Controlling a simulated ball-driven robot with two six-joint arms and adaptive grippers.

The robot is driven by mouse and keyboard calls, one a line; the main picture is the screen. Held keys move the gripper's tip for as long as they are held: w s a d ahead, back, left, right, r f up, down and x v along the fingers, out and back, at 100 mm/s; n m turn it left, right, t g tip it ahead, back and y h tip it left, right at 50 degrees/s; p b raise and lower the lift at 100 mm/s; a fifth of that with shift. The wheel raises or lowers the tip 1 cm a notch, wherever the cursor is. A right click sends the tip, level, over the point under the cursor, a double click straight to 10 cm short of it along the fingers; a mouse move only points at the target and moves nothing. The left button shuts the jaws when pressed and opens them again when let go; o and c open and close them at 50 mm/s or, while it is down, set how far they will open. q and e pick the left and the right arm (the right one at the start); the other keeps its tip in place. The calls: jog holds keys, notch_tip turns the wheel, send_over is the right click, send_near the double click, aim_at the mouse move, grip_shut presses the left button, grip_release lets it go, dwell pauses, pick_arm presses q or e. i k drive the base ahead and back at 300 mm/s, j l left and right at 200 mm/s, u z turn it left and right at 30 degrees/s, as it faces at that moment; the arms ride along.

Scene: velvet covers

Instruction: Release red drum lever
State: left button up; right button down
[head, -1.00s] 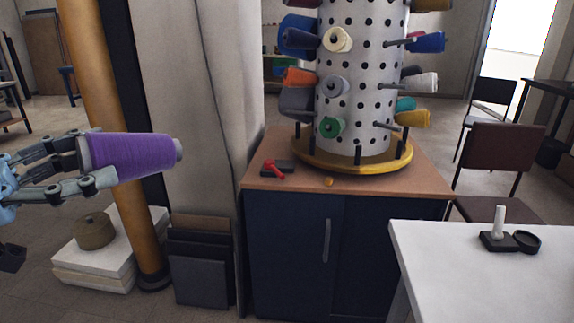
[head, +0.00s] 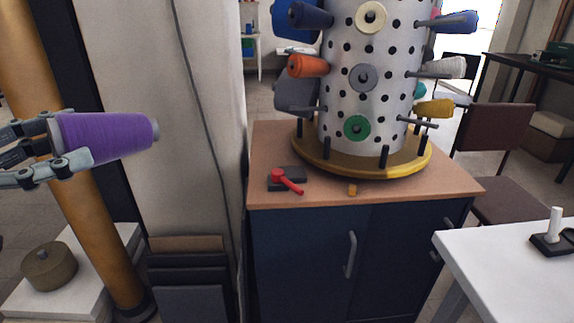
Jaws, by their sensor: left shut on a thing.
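The red lever (head: 288,182) sits on a small dark base at the front left of the wooden cabinet top. It slants down toward the right. The perforated white drum (head: 350,95) stands behind it on a round yellow base (head: 405,163), with several thread cones on its pegs. My left gripper (head: 75,145) is at the left, shut on a purple thread cone (head: 115,135) lying sideways, well apart from the lever. My right gripper does not show.
A small orange peg (head: 352,190) is on the cabinet top (head: 450,183) near its front edge. A tan pillar (head: 80,210) stands behind my left gripper. A white table (head: 510,270) is at the right. The cabinet top around the lever is mostly clear.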

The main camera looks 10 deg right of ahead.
aim_at(277, 175)
jog(key=i+j+z, duration=0.1)
jog(key=j, duration=0.25)
jog(key=i+j, duration=0.35)
jog(key=i+j+z, duration=0.15)
jog(key=j, duration=0.2)
